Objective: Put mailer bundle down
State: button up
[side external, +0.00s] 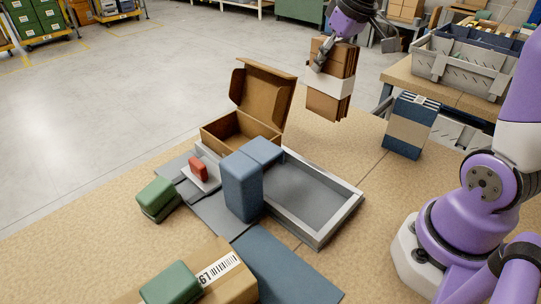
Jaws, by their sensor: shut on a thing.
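The mailer bundle (324,103) is a stack of brown card mailers with a white band around it. It hangs upright in my gripper (328,52), near the top of the side external view. My gripper is shut on its upper part. The bundle looks raised above the table (345,148), near its far edge; the exact height is hard to tell. The far finger is hidden by the bundle.
An open brown box (225,130) stands left of the bundle. A grey tray (338,213) and blue blocks (241,188) lie nearer. A blue banded bundle (408,128) stands to the right. Green blocks (157,195) and a labelled carton (228,278) are at the left front.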

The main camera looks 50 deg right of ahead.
jog(key=s+a+r, duration=0.2)
jog(key=s+a, duration=0.9)
jog(key=s, duration=0.1)
jog(key=d+f, duration=1.1)
jog(key=shift+w+d+f+n, duration=0.2)
jog(key=shift+w+d+n, duration=0.05)
jog(key=shift+d+n, duration=0.15)
jog(key=shift+f, duration=0.2)
jog(key=o, duration=1.2)
